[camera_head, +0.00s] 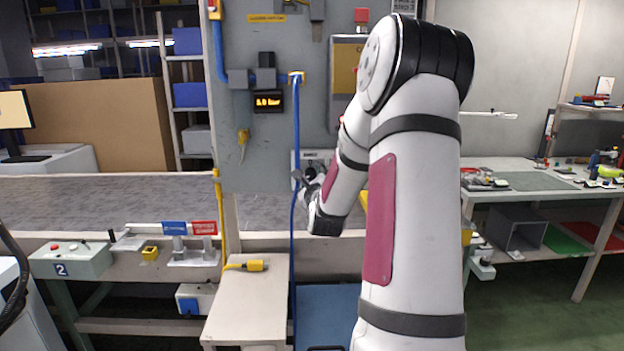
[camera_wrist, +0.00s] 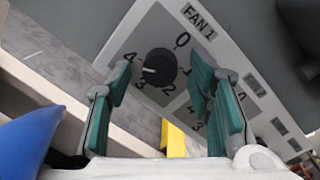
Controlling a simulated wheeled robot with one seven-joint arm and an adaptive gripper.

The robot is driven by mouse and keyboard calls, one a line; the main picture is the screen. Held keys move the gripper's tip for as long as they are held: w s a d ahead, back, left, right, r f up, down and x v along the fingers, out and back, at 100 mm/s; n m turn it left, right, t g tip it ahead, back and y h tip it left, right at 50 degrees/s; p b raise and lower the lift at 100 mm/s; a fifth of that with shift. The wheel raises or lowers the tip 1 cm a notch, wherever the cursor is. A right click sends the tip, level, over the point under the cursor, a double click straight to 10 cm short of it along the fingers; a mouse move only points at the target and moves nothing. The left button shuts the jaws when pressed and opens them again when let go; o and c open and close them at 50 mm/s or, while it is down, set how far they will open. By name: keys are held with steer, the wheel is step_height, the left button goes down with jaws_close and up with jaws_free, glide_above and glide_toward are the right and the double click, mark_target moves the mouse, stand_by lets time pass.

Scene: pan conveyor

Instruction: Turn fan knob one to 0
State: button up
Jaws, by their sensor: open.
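Fan knob one (camera_wrist: 158,66) is a round black knob on a white plate (camera_wrist: 140,37) marked FAN 1 in the wrist view. Its white mark points left, roughly between 4 and 3; 0 is printed above right of it. In the head view my gripper (camera_head: 307,181) is at the panel, largely hidden by my arm.
A blue hose (camera_head: 295,130) hangs just left of my gripper. The grey cabinet (camera_head: 255,150) carries a small lit display (camera_head: 268,101). A conveyor belt (camera_head: 110,200) runs below.

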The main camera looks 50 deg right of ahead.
steer(key=shift+c, duration=0.4)
jaws_close()
steer(key=shift+n, duration=0.3)
